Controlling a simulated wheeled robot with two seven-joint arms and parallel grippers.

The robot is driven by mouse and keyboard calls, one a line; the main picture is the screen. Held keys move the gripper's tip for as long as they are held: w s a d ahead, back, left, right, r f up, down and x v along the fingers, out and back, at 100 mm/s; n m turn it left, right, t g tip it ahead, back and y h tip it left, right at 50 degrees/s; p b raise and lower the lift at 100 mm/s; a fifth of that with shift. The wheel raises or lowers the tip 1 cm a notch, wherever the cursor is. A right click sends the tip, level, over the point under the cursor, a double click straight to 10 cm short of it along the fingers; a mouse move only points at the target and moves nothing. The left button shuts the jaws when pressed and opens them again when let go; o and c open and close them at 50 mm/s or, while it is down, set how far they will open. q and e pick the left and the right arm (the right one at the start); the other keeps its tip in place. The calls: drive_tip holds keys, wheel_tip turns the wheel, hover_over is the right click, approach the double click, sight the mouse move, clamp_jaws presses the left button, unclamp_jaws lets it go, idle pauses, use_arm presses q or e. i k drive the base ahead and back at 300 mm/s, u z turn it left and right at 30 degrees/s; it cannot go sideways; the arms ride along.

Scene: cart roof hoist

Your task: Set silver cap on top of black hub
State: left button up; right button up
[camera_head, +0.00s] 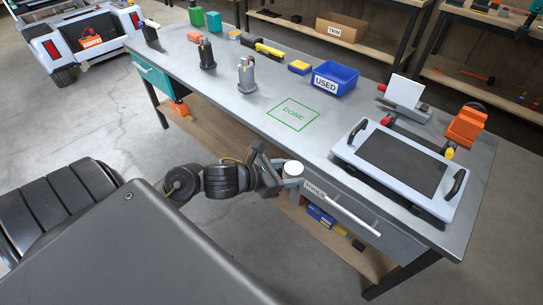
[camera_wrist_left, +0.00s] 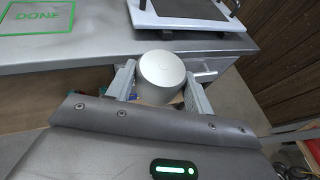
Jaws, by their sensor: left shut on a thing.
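The silver cap (camera_head: 293,168) is a short, pale round piece held in my left gripper (camera_head: 289,180) just off the front edge of the workbench. In the left wrist view, the cap (camera_wrist_left: 161,76) sits between the two fingers of my left gripper (camera_wrist_left: 160,90), which are shut on it. A black hub (camera_head: 207,55) with a narrower top stands upright on the bench toward the back left, well away from the cap. A similar grey hub (camera_head: 246,76) stands to its right and nearer. My right gripper is not in view.
A green DONE square (camera_head: 293,114) marks a clear patch of the bench (camera_head: 235,122). A white panel with black handles (camera_head: 400,162) lies on the right. A drawer (camera_head: 345,207) is below the front edge.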

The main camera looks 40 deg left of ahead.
sight(205, 43)
drive_tip(key=u, duration=0.25)
drive_tip(key=k, duration=0.45)
drive_tip(key=u, duration=1.65)
drive_tip(key=i, duration=2.35)
drive_tip(key=z, duration=0.8)
